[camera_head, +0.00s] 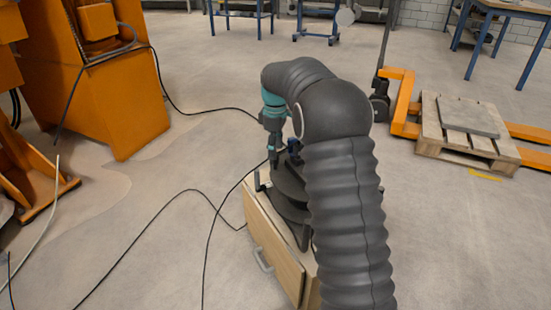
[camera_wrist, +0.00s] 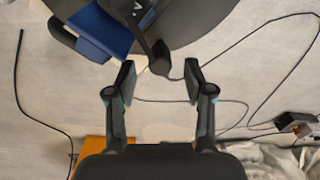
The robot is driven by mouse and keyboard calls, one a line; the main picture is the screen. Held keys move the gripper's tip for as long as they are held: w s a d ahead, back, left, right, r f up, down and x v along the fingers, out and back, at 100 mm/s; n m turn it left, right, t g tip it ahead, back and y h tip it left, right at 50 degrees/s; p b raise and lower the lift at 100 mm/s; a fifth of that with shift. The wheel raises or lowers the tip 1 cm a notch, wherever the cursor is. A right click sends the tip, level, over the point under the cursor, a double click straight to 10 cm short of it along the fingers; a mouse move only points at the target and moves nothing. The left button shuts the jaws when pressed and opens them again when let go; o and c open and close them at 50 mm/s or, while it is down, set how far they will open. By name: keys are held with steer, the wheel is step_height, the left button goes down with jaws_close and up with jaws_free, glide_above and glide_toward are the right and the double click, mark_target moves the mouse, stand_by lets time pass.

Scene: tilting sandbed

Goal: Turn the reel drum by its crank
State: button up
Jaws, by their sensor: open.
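The dark reel drum (camera_head: 291,187) lies on top of a wooden cabinet, partly hidden behind my arm. In the wrist view the drum (camera_wrist: 205,18) is a dark disc at the top edge. A black upright handle (camera_wrist: 160,58), which looks like the crank grip, shows at the drum's rim. My gripper (camera_wrist: 160,82) is open, with one finger on each side of the line to this handle. The handle appears just beyond the fingertips; I cannot tell whether they touch. In the head view my gripper (camera_head: 275,158) points down over the drum's far left side.
The wooden cabinet (camera_head: 275,255) has a handle on its front. A blue part (camera_wrist: 103,32) sits beside the drum. Black cables (camera_head: 207,225) run over the floor at left. An orange machine (camera_head: 115,110) stands left; a pallet (camera_head: 465,135) on an orange jack stands right.

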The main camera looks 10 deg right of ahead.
steer(key=shift+f, duration=1.6)
jaws_close()
